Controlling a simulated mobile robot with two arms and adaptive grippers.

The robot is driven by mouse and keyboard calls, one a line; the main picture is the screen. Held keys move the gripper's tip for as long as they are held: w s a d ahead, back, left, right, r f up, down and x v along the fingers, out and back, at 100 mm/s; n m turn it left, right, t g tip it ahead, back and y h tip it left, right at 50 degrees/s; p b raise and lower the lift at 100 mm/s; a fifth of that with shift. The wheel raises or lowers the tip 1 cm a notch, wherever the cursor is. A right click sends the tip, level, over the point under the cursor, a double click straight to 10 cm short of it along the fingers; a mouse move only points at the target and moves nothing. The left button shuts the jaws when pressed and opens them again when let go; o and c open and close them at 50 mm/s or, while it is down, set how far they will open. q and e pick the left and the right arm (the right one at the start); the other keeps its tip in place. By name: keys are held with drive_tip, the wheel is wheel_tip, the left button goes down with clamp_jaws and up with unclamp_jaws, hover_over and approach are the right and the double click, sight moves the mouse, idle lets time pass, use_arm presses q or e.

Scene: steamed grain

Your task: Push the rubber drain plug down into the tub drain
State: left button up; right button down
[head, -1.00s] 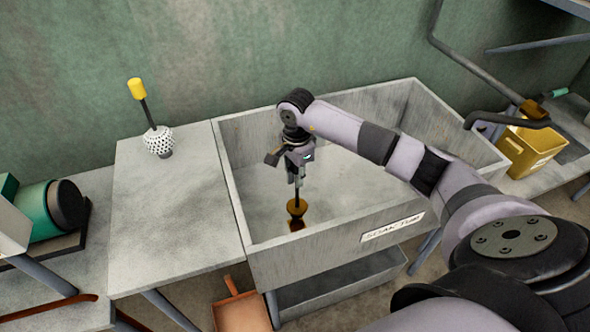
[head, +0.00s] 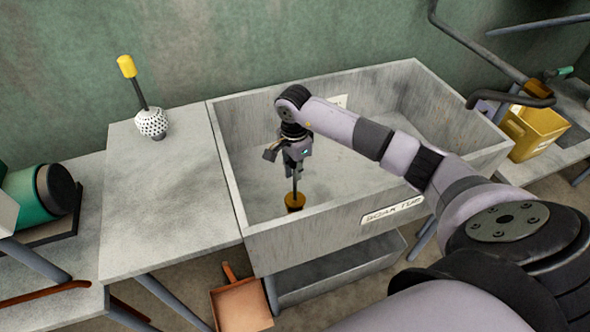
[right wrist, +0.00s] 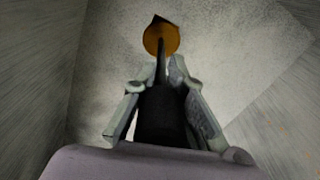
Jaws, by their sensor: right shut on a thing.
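My right gripper (head: 294,172) is inside the grey tub (head: 236,196), pointing down. It is shut on the thin dark stem of an amber-orange plug (head: 294,203). In the right wrist view the fingers (right wrist: 161,72) close around the stem, and the plug's round orange top (right wrist: 160,41) shows beyond the fingertips. A small dark patch peeks out past the disc. The plug is near the tub floor, close to the front wall. I cannot tell whether it touches the drain, as the drain's opening is not clearly visible. My left gripper is not in view.
A grey table (head: 170,215) adjoins the tub on the left and bears a white dotted ball (head: 151,122) with a yellow-tipped stem. A yellow bin (head: 535,131) stands right of the tub. An orange-brown dustpan (head: 241,303) is below. The rest of the tub floor looks clear.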

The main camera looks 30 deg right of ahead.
drive_tip(key=shift+f+b, duration=0.45)
drive_tip(key=shift+b, duration=0.2)
idle(1.0)
drive_tip(key=shift+f, duration=0.15)
drive_tip(key=shift+f+b, duration=0.7)
drive_tip(key=shift+b, duration=0.05)
drive_tip(key=shift+f, duration=0.2)
idle(0.3)
drive_tip(key=shift+f+b, duration=0.75)
drive_tip(key=shift+b, duration=0.1)
drive_tip(key=c, duration=1.5)
unclamp_jaws()
drive_tip(key=shift+c, duration=0.2)
